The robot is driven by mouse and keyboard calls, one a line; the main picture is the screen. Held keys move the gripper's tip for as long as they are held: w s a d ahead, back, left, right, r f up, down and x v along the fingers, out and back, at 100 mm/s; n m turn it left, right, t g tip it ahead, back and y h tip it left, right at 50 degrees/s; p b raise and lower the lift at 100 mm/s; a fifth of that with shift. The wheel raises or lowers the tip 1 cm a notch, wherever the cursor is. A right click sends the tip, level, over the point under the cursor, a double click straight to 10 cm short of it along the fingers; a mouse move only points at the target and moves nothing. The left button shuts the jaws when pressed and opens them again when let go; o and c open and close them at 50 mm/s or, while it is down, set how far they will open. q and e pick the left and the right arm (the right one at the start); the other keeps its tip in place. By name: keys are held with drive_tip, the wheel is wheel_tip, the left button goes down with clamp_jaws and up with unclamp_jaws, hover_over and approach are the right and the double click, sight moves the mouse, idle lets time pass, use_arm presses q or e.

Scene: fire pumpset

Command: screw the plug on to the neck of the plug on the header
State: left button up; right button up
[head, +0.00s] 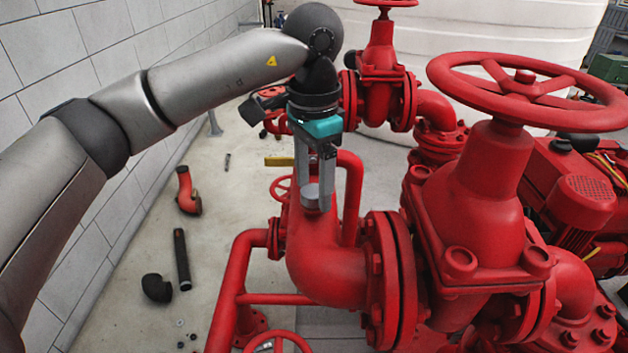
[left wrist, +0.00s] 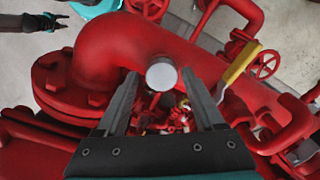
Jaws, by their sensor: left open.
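The plug, a short grey metal cylinder with a flat round top (head: 311,193), stands on the upper side of a red header pipe (head: 320,255). In the left wrist view the plug's round face (left wrist: 161,75) lies between my left fingertips, with a gap on both sides. My left gripper (head: 314,200) is open and points down over the plug. The neck under the plug is hidden, so I cannot tell how the plug sits on it. A small dark forked part at the top left of the wrist view looks like my right gripper (left wrist: 62,22); it is far from the plug.
A red valve with a large handwheel (head: 525,85) stands right of the header. A yellow lever (head: 280,161) is close beside my left fingers. A red pipe (head: 350,190) rises just right of them. Loose pipe pieces (head: 182,258) lie on the floor at left.

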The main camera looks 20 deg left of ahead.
use_arm(q)
drive_tip(key=n, duration=1.1)
drive_tip(key=shift+b, duration=0.4)
drive_tip(key=n, duration=0.6)
drive_tip(key=shift+n, duration=0.3)
drive_tip(key=n, duration=0.5)
drive_tip(key=shift+a+f, duration=0.1)
drive_tip(key=shift+f, duration=0.1)
clamp_jaws()
idle(0.6)
